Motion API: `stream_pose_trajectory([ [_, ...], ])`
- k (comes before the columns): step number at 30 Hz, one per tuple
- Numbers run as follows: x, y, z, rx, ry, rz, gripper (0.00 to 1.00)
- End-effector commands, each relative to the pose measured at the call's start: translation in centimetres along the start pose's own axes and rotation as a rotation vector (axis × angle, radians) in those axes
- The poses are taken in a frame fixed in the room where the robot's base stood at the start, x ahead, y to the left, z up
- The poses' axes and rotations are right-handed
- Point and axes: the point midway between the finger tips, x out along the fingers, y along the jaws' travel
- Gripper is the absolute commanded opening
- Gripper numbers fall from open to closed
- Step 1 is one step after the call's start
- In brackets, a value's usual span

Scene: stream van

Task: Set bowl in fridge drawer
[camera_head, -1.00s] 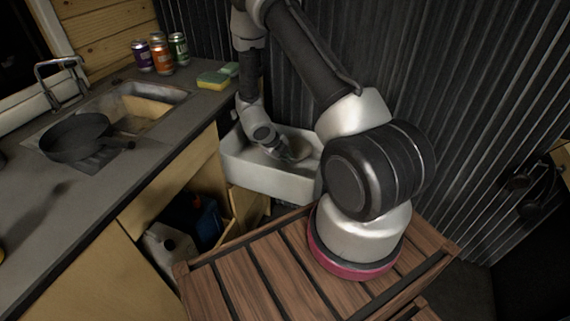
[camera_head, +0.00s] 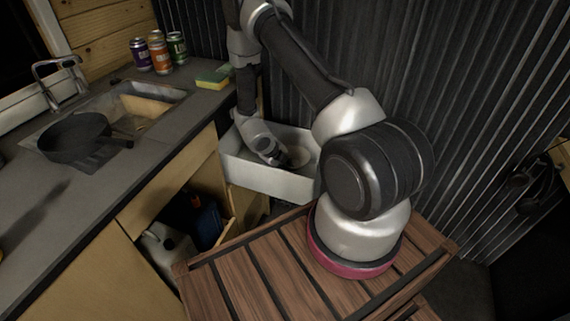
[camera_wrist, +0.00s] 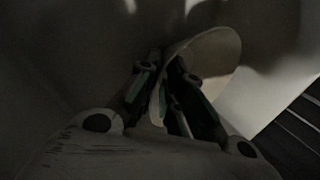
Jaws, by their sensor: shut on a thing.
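The open white fridge drawer (camera_head: 262,174) is in the middle of the head view. My gripper (camera_head: 288,158) reaches down inside it, partly hidden by its own wrist. In the wrist view my gripper (camera_wrist: 168,82) is shut on the near wall of a pale bowl (camera_wrist: 212,52), one finger on each side. The bowl is tilted, with its opening toward the upper right. In the head view the bowl (camera_head: 303,155) shows only as a small pale shape beside the gripper. Whether it touches the drawer floor cannot be told.
A counter with a sink (camera_head: 150,100), a black pan (camera_head: 74,136), several cans (camera_head: 160,56) and a sponge (camera_head: 212,78) stands left. A cabinet below holds jugs (camera_head: 207,222). A corrugated wall (camera_head: 440,90) rises behind.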

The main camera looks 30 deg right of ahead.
Motion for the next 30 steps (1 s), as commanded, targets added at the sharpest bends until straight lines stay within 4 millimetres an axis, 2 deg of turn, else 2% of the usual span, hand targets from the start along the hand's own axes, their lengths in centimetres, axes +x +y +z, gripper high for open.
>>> stream_pose_trajectory([
  [1, 0.0, 0.0, 0.0, 0.000, 0.000, 0.000, 0.14],
  [4, 0.0, 0.0, 0.0, 0.000, 0.000, 0.000, 0.31],
  [13, -0.1, -0.1, 0.0, 0.000, 0.000, 0.000, 0.31],
  [17, -0.9, -0.6, 0.1, 0.002, -0.001, -0.001, 0.31],
  [20, -2.7, -0.7, 0.1, 0.000, -0.003, -0.001, 0.31],
  [30, -10.4, -0.7, 0.1, 0.000, -0.003, 0.000, 0.31],
])
